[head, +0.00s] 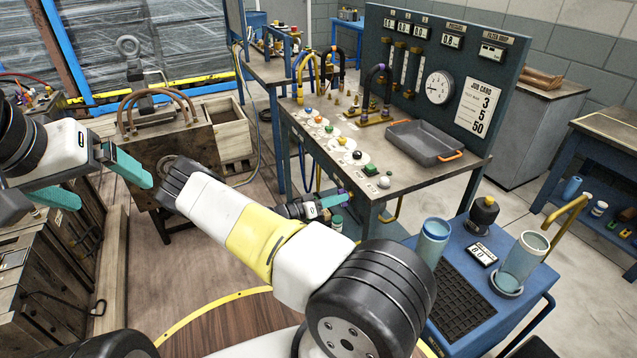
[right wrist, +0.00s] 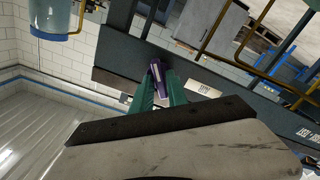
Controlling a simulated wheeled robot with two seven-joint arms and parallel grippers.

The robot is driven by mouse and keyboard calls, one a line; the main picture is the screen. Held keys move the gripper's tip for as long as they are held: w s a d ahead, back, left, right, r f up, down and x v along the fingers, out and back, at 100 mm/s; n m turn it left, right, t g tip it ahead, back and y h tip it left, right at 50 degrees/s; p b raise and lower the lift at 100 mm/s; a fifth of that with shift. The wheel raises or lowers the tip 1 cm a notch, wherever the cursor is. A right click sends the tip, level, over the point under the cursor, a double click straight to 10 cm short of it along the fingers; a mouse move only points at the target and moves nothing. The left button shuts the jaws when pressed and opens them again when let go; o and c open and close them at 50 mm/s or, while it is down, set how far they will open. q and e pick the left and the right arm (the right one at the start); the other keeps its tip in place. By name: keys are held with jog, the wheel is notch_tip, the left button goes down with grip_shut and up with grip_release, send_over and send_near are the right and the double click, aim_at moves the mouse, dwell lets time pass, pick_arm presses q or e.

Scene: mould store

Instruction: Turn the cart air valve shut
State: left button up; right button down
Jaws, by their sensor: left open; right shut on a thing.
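A purple handle (right wrist: 156,72), which I take to be the cart air valve's lever, shows in the right wrist view between the teal fingers of my right gripper (right wrist: 159,86). The gripper is shut on it. In the head view my right gripper (head: 336,199) is low at the near edge of the test bench, and a bit of purple (head: 345,192) shows at its tips. The valve's body and pipe are mostly hidden, so I cannot tell how far the handle is turned. My left gripper (head: 115,192) is open and empty at the left, well away from the handle.
The bench (head: 455,158) carries a gauge panel (head: 480,42), a grey tray (head: 425,141) and several coloured knobs. A blue cart (head: 480,318) with cups stands at the right.

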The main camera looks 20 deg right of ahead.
jog(key=shift+n, duration=0.3)
jog(key=shift+w+f+n, duration=0.1)
jog(key=shift+n, duration=4.9)
jog(key=c, duration=1.5)
grip_release()
jog(key=shift+o, duration=0.2)
